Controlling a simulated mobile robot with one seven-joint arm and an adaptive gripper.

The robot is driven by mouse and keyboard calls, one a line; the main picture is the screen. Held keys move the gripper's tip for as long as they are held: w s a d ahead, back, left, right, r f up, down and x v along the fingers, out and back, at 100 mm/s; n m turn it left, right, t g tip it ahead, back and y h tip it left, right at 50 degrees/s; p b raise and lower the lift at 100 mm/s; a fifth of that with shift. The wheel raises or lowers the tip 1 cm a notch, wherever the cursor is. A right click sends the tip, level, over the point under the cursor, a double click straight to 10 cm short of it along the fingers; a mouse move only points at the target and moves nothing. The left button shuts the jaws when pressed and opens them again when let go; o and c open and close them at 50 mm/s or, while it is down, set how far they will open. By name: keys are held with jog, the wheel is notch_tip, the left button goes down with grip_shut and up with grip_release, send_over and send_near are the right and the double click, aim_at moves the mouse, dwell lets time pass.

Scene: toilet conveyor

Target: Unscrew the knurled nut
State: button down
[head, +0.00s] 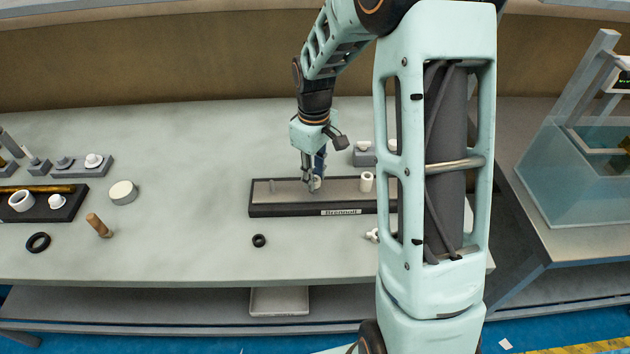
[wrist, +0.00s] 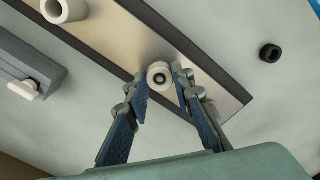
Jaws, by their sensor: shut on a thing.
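The knurled nut (wrist: 159,76) is a small whitish round piece with a dark-ringed centre, seen from above in the wrist view. It stands on the bare metal top of a long dark-edged tray (head: 340,211) with a label on its front. My gripper (wrist: 160,82) has its two blue-padded fingers closed around the nut, one tip on each side. In the head view my gripper (head: 313,184) points down at the middle of the tray. There its fingers mostly hide the nut.
A white cylinder (head: 367,181) stands right of my gripper on the tray, a thin pin (head: 271,186) to its left. A black ring (head: 259,240) lies in front. Clear table lies between.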

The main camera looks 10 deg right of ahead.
jog(key=shift+r+n+p, duration=0.15)
jog(key=shift+n+p, duration=0.35)
jog(key=shift+n, duration=0.7)
jog(key=shift+n+p, duration=0.3)
jog(key=shift+n, duration=1)
jog(key=shift+n+p, duration=0.45)
jog(key=shift+n, duration=0.15)
jog(key=shift+n+p, duration=0.8)
jog(key=shift+n, duration=1.1)
jog(key=c, duration=2)
grip_release()
